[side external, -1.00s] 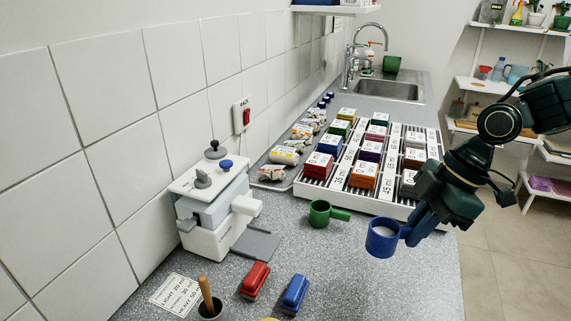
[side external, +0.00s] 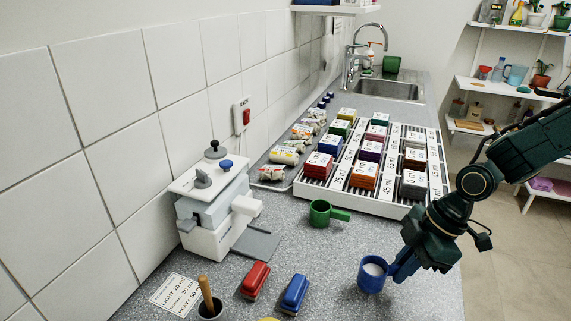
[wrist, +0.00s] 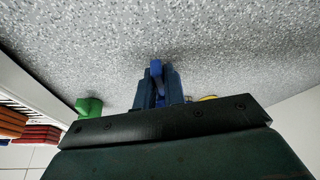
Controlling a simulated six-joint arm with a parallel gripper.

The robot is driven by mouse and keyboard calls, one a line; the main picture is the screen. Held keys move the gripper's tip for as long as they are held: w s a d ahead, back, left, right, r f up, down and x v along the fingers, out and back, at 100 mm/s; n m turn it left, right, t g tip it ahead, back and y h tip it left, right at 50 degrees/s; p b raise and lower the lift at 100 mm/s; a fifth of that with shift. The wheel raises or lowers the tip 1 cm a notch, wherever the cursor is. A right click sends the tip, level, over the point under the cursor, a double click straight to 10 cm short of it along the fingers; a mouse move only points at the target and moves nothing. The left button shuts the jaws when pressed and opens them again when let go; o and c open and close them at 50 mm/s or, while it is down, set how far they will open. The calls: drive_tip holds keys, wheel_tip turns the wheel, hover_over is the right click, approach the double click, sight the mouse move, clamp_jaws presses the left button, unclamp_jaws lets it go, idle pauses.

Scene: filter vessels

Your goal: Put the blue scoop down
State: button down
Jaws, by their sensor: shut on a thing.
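The blue scoop (side external: 371,276) is a small cup with white powder in it, at the right front of the grey counter in the side view. It is upright, at or just above the counter; I cannot tell if it touches. My gripper (side external: 396,268) is shut on its handle, to the right of the cup. In the wrist view my gripper (wrist: 158,88) has a blue piece of the scoop (wrist: 156,68) between its fingers; the rest of the scoop is hidden there.
A green scoop (side external: 320,213) stands behind, by a white rack (side external: 400,208) of coloured blocks. A red block (side external: 255,280) and a blue block (side external: 294,293) lie to the left, near a white press-like device (side external: 215,225). Bare counter (side external: 335,265) surrounds the blue scoop's left side.

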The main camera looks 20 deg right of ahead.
drive_tip(key=shift+f, duration=1)
drive_tip(key=shift+f, duration=0.15)
drive_tip(key=c, duration=1.5)
unclamp_jaws()
drive_tip(key=shift+r, duration=0.2)
drive_tip(key=v, duration=1.2)
drive_tip(key=shift+s+d, duration=0.1)
drive_tip(key=shift+s, duration=0.05)
